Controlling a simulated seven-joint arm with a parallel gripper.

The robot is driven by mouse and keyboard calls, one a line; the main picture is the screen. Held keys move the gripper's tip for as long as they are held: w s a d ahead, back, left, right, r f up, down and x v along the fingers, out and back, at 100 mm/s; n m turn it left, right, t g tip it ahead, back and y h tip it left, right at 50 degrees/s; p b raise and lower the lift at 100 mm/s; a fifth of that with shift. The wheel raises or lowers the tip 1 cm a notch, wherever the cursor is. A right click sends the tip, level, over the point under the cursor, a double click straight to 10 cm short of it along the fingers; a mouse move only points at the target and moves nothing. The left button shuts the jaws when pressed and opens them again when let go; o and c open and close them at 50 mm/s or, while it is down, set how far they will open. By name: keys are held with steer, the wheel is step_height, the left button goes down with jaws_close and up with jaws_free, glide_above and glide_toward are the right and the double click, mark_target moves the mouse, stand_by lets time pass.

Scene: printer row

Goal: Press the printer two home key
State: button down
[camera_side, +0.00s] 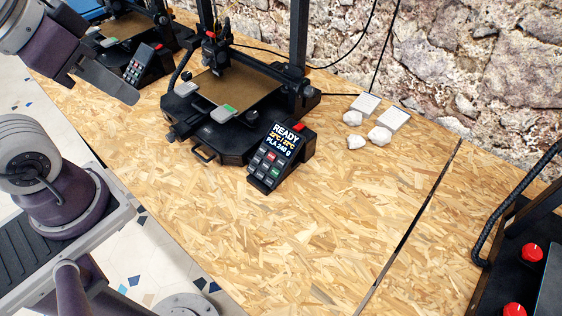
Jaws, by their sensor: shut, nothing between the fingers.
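The middle printer (215,135) is black with a brown bed. Its control box (283,155) stands at its front right corner on the bench. The lit screen (286,137) reads READY, a temperature line and PLA 240 g. Below it are several small keys (265,168), mostly grey, one red and one green. Their labels are too small to read, so I cannot tell which is home. No printer number is legible. My gripper (132,97) is at the upper left, shut and empty, pointing down right. It is well apart from this control box, near the left printer.
The left printer (115,25) has a similar keypad box (143,65) near my gripper. Pale lumps (380,136) and white squares (393,118) lie by the stone wall. A dark machine with red knobs (532,252) stands at right. The bench front (290,240) is clear.

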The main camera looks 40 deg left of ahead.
mark_target(281, 163)
steer(key=w+a+f+m+g+y, duration=0.35)
steer(key=w+f+m+y, duration=0.5)
steer(key=m, duration=0.55)
steer(key=w+d+f+m+t, duration=0.3)
steer(key=d+f+m+t, duration=0.1)
steer(key=d+f+m, duration=0.2)
steer(key=w+d+f+m+t+y, duration=0.1)
steer(key=w+d+f+m+t, duration=0.3)
steer(key=d+f+m, duration=0.2)
step_height(281, 163, down, 3)
steer(key=m, duration=0.2)
steer(key=shift+w+r+m, duration=0.2)
steer(key=shift+w+m, duration=0.1)
steer(key=shift+m, duration=0.1)
steer(key=shift+f+g, duration=0.1)
steer(key=shift+g, duration=0.15)
steer(key=shift+w+f, duration=0.9)
steer(key=shift+f, duration=0.25)
steer(key=shift+w+f, duration=0.9)
steer(key=shift+f, duration=0.2)
steer(key=shift+w+f, duration=0.9)
steer(key=shift+f, duration=0.25)
